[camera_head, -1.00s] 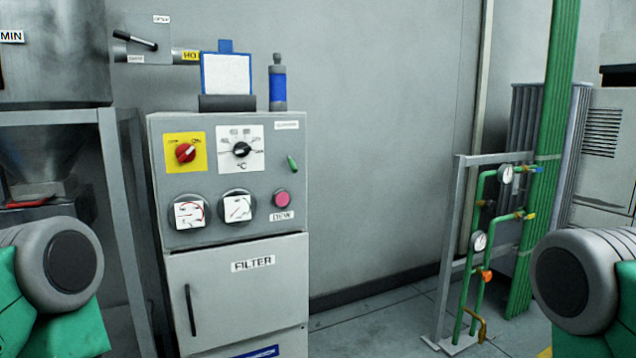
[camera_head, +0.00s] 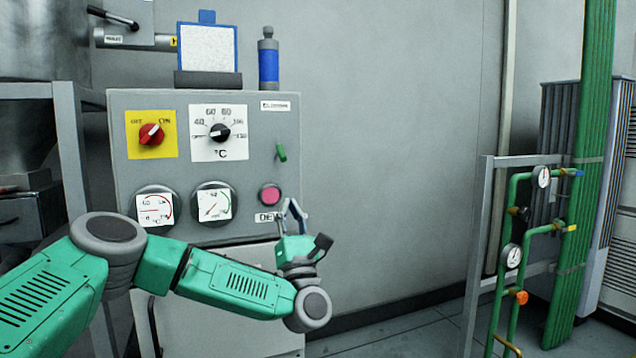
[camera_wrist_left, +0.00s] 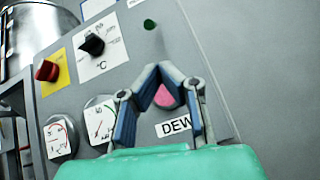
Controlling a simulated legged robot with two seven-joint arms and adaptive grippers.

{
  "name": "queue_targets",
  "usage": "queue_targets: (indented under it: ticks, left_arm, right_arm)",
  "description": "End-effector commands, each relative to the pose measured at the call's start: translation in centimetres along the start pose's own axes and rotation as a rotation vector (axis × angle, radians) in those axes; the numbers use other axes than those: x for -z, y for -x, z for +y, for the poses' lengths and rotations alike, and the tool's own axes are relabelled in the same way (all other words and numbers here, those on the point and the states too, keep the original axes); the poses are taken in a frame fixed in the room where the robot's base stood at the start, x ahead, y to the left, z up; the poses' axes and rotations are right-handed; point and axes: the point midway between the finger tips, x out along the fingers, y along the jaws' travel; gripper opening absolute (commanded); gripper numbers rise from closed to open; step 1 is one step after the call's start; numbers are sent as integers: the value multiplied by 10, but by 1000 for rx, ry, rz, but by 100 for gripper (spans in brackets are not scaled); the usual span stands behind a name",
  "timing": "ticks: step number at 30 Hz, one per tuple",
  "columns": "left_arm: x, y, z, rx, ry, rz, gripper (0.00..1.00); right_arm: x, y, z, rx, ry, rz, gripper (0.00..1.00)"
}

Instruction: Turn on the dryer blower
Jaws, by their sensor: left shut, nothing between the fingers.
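The grey dryer panel (camera_head: 240,140) faces me. A red rotary knob (camera_head: 151,134) sits on a yellow plate at upper left, its white mark pointing up and right. Beside it is a black temperature dial (camera_head: 220,131). My left gripper (camera_head: 291,204) is in front of the panel's lower right, just right of the pink button. It is shut and empty. In the left wrist view its fingertips (camera_wrist_left: 160,69) meet above the pink button (camera_wrist_left: 164,97); contact cannot be told. My right gripper is out of view.
Two round gauges (camera_head: 213,203) sit below the knobs. A framed sheet (camera_head: 207,48) and a blue cylinder (camera_head: 268,62) stand on top of the cabinet. Green pipes with gauges on a grey frame (camera_head: 477,230) stand at right. The wall between is clear.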

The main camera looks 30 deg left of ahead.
Motion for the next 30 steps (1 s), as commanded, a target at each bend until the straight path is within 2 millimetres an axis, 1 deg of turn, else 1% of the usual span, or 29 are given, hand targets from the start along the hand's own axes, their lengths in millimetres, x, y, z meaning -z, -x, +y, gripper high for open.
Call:
queue_targets:
  ticks: [1, 3, 11, 14, 17, 24, 27, 30]
  left_arm:
    - [2, -3, 4, -18, 10, -1, 0]
    - [2, -4, 6, -26, 16, -3, 0]
    - [2, -5, 4, -21, 13, -2, 0]
    - [1, -11, 4, -23, 12, -3, 0]
    - [1, -24, 5, -25, 12, -3, 0]
    - [2, -68, 6, -22, 12, -3, 0]
    - [2, -84, 6, -22, 13, -3, 0]
    - [2, -94, 6, -20, 12, -3, 0]
  right_arm:
    - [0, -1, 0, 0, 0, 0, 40]
    - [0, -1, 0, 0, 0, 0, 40]
    - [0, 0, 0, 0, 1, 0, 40]
    - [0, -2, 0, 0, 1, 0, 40]
    - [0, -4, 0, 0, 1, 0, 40]
    - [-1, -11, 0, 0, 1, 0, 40]
    - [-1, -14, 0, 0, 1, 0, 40]
    - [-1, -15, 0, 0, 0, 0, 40]
